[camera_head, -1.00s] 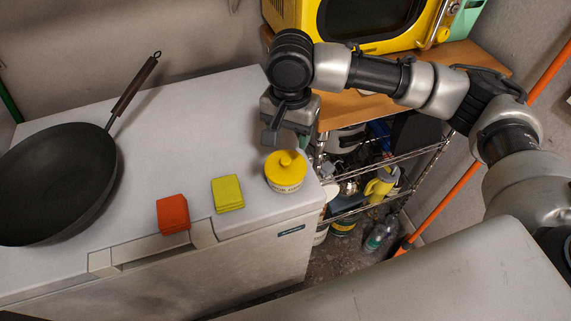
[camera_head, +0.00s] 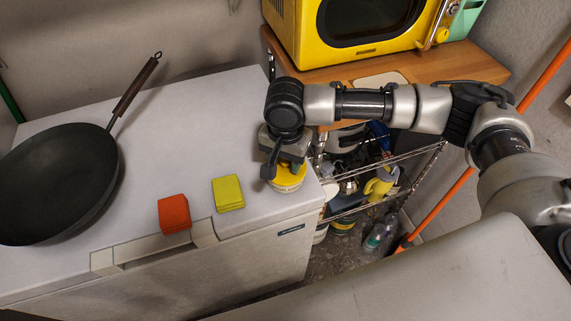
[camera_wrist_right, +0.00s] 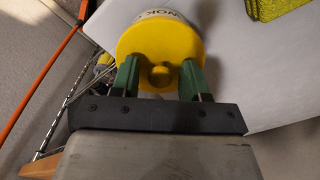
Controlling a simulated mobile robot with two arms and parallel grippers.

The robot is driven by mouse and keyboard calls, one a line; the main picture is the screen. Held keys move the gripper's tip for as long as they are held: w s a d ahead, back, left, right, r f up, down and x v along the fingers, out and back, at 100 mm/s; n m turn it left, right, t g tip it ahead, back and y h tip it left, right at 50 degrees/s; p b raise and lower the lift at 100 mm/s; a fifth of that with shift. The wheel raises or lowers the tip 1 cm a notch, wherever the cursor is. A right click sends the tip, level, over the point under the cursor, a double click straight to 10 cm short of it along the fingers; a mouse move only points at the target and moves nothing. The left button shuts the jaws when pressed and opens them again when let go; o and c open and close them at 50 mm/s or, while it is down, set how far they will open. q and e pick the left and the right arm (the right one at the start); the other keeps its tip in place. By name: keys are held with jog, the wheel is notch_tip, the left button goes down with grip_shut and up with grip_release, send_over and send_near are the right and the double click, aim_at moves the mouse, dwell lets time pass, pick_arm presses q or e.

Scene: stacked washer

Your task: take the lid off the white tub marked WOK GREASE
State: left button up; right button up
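The white tub (camera_head: 289,187) stands upright on the freezer's right front corner, and "WOK" shows on its side in the wrist view (camera_wrist_right: 165,14). Its yellow lid (camera_wrist_right: 160,42) is on it, with a round knob (camera_wrist_right: 160,76) in the middle. My right gripper (camera_head: 281,171) is directly above the lid and hides part of it in the head view. In the wrist view its green fingers (camera_wrist_right: 160,79) are apart, one on each side of the knob, with gaps between. Contact with the lid cannot be told. My left gripper is not in view.
The white chest freezer (camera_head: 190,125) also carries a yellow sponge stack (camera_head: 228,193), an orange one (camera_head: 174,213) and a black wok (camera_head: 60,180). A wire shelf (camera_head: 350,200) with bottles and a wooden counter with a yellow microwave (camera_head: 290,40) stand to the right.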

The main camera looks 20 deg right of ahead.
jog(key=c, duration=0.7)
jog(key=shift+c, duration=0.3)
jog(key=shift+r, duration=0.15)
